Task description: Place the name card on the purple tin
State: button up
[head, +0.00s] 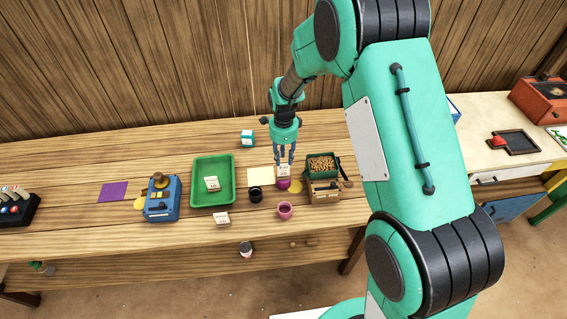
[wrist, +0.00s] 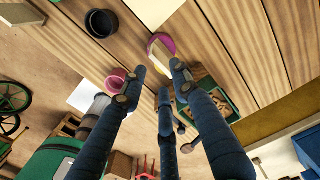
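The purple tin (head: 283,184) stands on the wooden table below my gripper. A small white name card (head: 284,170) with dark marks rests on top of it. In the wrist view the card (wrist: 158,44) lies over the magenta rim of the tin (wrist: 170,42), just beyond my fingertips. My gripper (head: 285,158) points down above the card. In the wrist view its fingers (wrist: 160,70) are spread, with gaps to the card on both sides. I see nothing held between them.
A pink cup (head: 285,211) and a black cup (head: 255,194) stand close by. A crate with a green bin (head: 323,176) is just right. A green tray (head: 228,161) holds another card (head: 211,184). A further card (head: 221,219) is near the front edge.

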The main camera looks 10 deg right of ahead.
notch_tip(320, 180, up, 7)
jog(key=shift+f, duration=0.15)
dwell(0.4)
dwell(0.5)
jog(key=s+d+r+n+t, duration=0.1)
jog(key=s+d+r+n, duration=0.15)
jog(key=s+r, duration=0.45)
jog(key=s+d+r+n+t, duration=0.15)
jog(key=s+r+n, duration=0.25)
jog(key=r, duration=0.6)
jog(key=s+d+r+n+t, duration=0.1)
jog(key=s+d+r+n, duration=0.2)
jog(key=s+r, duration=0.4)
jog(key=s+d+r+n+t, duration=0.1)
jog(key=s+d+r+n, duration=0.1)
jog(key=s, duration=0.8)
jog(key=s+d+r+n+t, duration=0.1)
jog(key=s+d+r+n, duration=0.1)
jog(key=s+r+n, duration=0.3)
jog(key=s+n, duration=0.1)
jog(key=s, duration=0.3)
jog(key=shift+s, duration=0.4)
